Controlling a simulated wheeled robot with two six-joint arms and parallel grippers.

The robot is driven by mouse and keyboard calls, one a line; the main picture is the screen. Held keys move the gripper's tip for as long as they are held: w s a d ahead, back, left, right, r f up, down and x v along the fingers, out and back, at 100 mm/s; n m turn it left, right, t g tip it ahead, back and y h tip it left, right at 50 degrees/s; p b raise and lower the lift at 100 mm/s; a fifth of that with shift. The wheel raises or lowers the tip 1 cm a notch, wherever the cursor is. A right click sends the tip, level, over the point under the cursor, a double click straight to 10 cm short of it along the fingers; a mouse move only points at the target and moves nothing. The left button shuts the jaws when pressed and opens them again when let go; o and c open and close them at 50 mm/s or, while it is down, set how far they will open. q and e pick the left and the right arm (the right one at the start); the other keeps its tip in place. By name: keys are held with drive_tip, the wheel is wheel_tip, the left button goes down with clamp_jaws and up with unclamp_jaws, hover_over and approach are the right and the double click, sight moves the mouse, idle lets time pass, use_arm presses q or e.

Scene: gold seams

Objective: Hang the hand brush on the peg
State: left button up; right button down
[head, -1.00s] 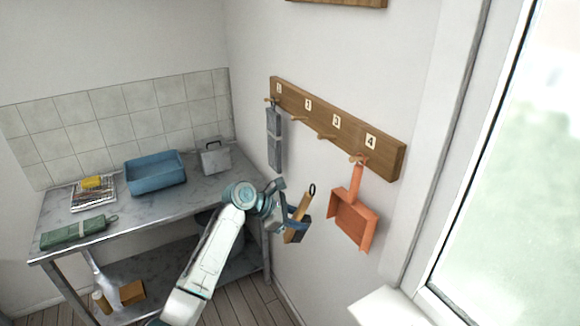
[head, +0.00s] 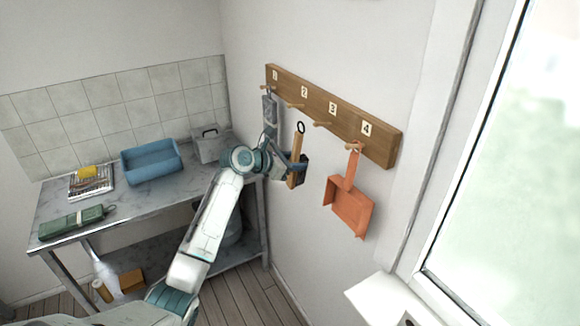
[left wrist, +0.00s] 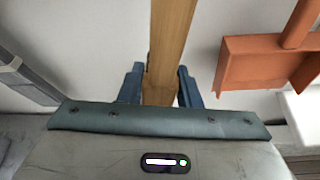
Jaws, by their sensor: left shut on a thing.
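The hand brush (head: 296,156) has a wooden handle with a black loop at its top and a dark head low down. My left gripper (head: 295,167) is shut on it and holds it upright in front of the wall, loop up. In the left wrist view the wooden handle (left wrist: 172,40) stands between the two blue fingers (left wrist: 160,86). The loop is a little below the wooden peg rail (head: 318,104), close to peg 3 (head: 322,124) in the picture; its distance from the wall is unclear. Peg 2 (head: 294,105) is also bare. My right gripper is not in view.
An orange dustpan (head: 350,200) hangs from peg 4, to the right of the brush. A grey item (head: 270,115) hangs from peg 1, partly behind my arm. The metal table (head: 120,210) holds a blue tray (head: 151,165), a grey box and a green item.

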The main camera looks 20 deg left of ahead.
sight(306, 157)
use_arm(q)
drive_tip(key=shift+w+d+f+b, duration=0.15)
drive_tip(key=shift+w+d+b, duration=0.5)
drive_tip(key=shift+w+b, duration=0.2)
drive_tip(key=shift+w+d+b, duration=0.65)
drive_tip(key=shift+w+b, duration=0.1)
drive_tip(key=shift+b, duration=0.15)
drive_tip(key=shift+w+d+f+b, duration=0.1)
drive_tip(key=shift+w+d+b, duration=0.5)
drive_tip(key=shift+w+b, duration=0.2)
drive_tip(key=shift+w+d+f+p, duration=0.2)
drive_tip(key=shift+w+d+p, duration=0.2)
drive_tip(key=shift+w+p, duration=0.2)
drive_tip(key=shift+p, duration=0.35)
drive_tip(key=shift+f, duration=0.15)
drive_tip(key=shift+f, duration=0.1)
